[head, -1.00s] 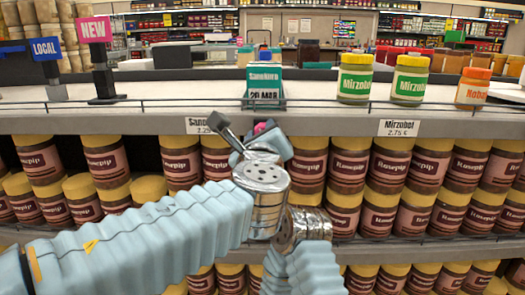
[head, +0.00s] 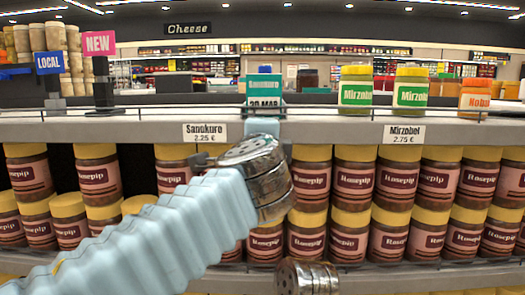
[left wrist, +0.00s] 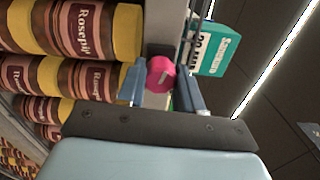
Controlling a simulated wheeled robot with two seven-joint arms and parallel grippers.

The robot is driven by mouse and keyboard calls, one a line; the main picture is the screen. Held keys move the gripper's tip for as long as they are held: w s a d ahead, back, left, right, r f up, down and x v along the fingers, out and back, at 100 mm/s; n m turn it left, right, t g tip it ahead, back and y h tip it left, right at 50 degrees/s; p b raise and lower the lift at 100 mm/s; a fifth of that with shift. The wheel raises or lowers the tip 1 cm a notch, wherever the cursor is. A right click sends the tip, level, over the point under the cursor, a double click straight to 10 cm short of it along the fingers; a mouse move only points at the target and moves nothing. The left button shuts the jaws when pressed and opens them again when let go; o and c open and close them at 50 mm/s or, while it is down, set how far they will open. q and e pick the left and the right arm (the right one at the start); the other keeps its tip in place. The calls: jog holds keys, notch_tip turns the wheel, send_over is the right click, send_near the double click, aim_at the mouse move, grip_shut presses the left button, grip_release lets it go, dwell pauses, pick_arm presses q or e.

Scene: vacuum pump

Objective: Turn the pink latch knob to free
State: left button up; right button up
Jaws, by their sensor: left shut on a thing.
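The pink latch knob (left wrist: 161,73) shows in the left wrist view as a round knob with a pale mark on its face. My left gripper (left wrist: 163,78) is shut on it, with one finger on each side. In the head view my left arm reaches in from the left to the shelf's front edge, and its wrist hides the knob and fingers. A teal box (head: 264,88) marked 20 MAR stands on the shelf just above; it also shows in the left wrist view (left wrist: 218,55). My right wrist shows at the bottom, but its gripper is out of view.
The white shelf (head: 350,128) has a thin wire rail along its front. Green-labelled jars (head: 355,88) stand to the right, and LOCAL and NEW signs (head: 100,44) to the left. Rows of Rosepip jars (head: 350,180) fill the shelf below.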

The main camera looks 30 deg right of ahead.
pick_arm(q)
jog(key=shift+f+n+b, duration=0.15)
jog(key=shift+n+b, duration=0.5)
jog(key=shift+n, duration=0.85)
jog(key=o, duration=1)
jog(key=shift+o, duration=0.2)
jog(key=b+v, duration=0.2)
jog(key=v, duration=1.1)
jog(key=shift+s+b, duration=0.3)
jog(key=shift+s, duration=0.05)
